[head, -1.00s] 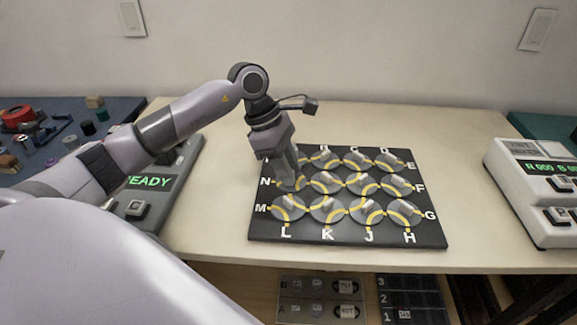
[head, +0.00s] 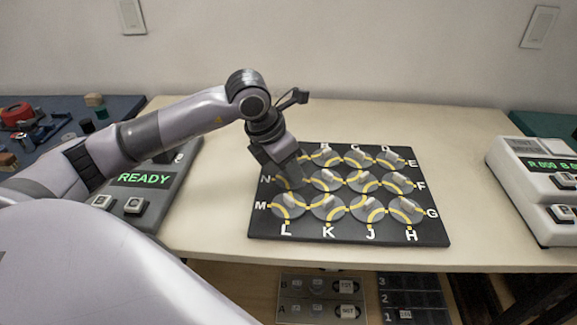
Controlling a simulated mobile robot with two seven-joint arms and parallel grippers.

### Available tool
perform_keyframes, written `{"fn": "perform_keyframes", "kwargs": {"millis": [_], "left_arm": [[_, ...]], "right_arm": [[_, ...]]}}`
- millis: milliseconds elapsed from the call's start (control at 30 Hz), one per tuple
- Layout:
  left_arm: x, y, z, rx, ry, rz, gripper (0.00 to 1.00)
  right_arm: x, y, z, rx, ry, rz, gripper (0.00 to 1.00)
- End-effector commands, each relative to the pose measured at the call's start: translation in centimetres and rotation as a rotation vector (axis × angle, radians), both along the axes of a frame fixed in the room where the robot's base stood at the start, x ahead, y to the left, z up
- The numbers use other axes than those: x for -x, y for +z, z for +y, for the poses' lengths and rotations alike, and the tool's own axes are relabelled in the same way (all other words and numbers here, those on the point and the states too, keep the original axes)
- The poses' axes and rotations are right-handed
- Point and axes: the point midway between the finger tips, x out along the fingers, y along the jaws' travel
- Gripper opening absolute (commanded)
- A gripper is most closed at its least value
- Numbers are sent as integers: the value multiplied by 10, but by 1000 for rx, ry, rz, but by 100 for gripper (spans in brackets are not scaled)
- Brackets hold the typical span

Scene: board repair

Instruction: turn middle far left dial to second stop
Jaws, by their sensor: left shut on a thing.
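The black dial board (head: 432,231) lies on the pale table, with rows of round grey dials marked by yellow bands and letters around its rim. My left gripper (head: 293,186) comes down at the board's left side, by the letter N, over the far left dial of the middle row (head: 281,184). It is shut on that dial's handle, and the fingers hide most of the dial. The dial's exact angle cannot be told. The far left dial of the near row (head: 288,206) shows in front of the gripper. My right gripper is not in view.
A grey console (head: 160,190) with a green READY display stands left of the board. A white tester box (head: 530,190) stands at the right. A blue mat (head: 60,115) with small parts is at the far left. The table (head: 420,120) behind the board is clear.

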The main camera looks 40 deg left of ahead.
Motion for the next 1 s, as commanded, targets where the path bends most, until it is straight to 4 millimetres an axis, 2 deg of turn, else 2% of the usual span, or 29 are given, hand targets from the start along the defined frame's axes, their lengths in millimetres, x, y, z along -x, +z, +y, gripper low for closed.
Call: {"fn": "perform_keyframes", "kwargs": {"millis": [300,867,900,967,1000], "left_arm": [[0,0,-1,0,131,1,0],[0,0,-1,0,162,2,0],[0,0,-1,0,162,1,36],[0,0,-1,0,162,1,55],[0,0,-1,0,161,1,55]], "right_arm": [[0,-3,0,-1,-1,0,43],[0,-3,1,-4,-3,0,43],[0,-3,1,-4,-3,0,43],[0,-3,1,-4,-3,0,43],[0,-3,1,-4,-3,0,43]]}}
